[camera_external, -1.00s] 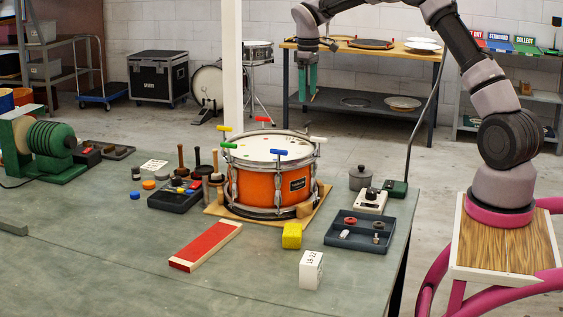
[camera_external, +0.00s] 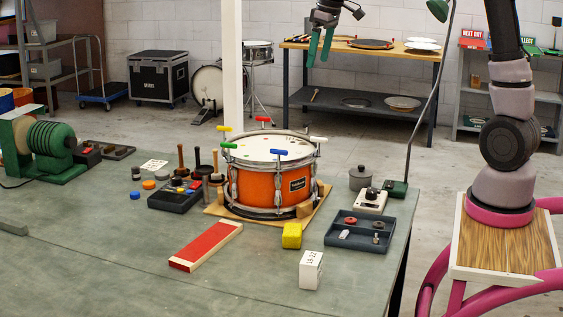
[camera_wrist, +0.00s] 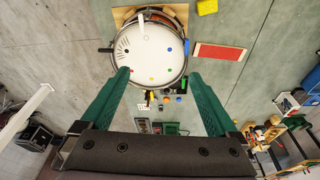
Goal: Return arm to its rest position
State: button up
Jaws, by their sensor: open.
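My gripper (camera_external: 320,47) is high in the air near the top edge of the external view, above and behind the drum in the picture. Its green fingers are apart with nothing between them. In the wrist view my gripper (camera_wrist: 160,95) also shows open, with the drum (camera_wrist: 150,50) far below. The orange snare drum (camera_external: 272,185) stands on a wooden board (camera_external: 312,216) on the bench. Colored T-handled keys sit around its rim. The upper part of my arm runs out of the external view at the top.
The green-grey bench (camera_external: 110,245) carries a red pad (camera_external: 206,246), a yellow block (camera_external: 292,236), a white block (camera_external: 311,269), a dark tray (camera_external: 360,236) and a green machine (camera_external: 50,148). A lamp pole (camera_external: 430,95) rises at the right. The air around my gripper looks clear.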

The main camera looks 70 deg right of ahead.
jog(key=s+a+m+t+y, duration=0.1)
jog(key=s+a, duration=0.4)
jog(key=s, duration=0.3)
jog(key=s+a+r+t+y, duration=0.1)
jog(key=s+a+t, duration=0.1)
jog(key=s+a, duration=0.4)
jog(key=s+a+m+t, duration=0.1)
jog(key=s+a, duration=0.4)
jog(key=s, duration=0.6)
jog(key=shift+s+a+r+m+y, duration=0.2)
jog(key=shift+s+a+m+y, duration=0.1)
jog(key=shift+s+y, duration=0.1)
jog(key=shift+t, duration=0.3)
dwell(0.5)
